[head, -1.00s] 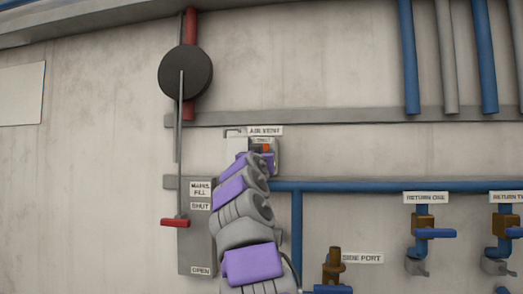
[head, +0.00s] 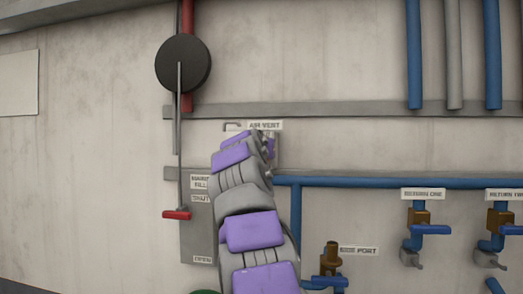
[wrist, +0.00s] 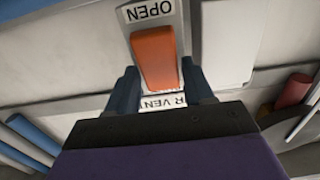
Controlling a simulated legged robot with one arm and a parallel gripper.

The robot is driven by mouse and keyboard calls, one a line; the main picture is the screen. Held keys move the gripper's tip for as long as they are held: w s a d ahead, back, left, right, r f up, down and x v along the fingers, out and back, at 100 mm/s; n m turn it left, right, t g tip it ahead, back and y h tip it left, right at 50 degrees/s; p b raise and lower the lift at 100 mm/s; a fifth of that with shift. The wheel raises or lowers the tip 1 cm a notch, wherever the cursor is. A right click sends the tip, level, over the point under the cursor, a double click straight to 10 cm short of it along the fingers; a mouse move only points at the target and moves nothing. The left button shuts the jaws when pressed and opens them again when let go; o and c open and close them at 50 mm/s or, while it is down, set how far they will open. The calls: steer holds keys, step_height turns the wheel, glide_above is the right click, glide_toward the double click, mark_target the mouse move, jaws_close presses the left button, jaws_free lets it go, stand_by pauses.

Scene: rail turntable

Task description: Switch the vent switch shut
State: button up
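The vent switch is an orange rocker (wrist: 155,57) on a grey plate, seen in the wrist view with an upside-down OPEN label (wrist: 150,10) at one end. My gripper (wrist: 158,72) has its two dark fingers apart, one on each side of the rocker. They are very near its sides; I cannot tell whether they touch it. The other end of the rocker is partly hidden by my gripper, next to a partly covered vent label (wrist: 163,103). In the head view my arm hides the switch below the AIR VENT label (head: 265,125).
Left of my arm a lever with a red handle (head: 177,215) hangs beside a grey SHUT/OPEN plate (head: 197,240). A blue pipe (head: 350,183) runs right. Valves with blue handles (head: 431,230) and a brass side port (head: 331,255) are at the lower right.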

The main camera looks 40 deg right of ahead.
steer(key=shift+o, duration=1.3)
steer(key=shift+a, duration=0.1)
steer(key=shift+w+f, duration=0.15)
steer(key=b+v, duration=0.6)
steer(key=v, duration=1.1)
steer(key=shift+a, duration=0.3)
steer(key=shift+f, duration=0.1)
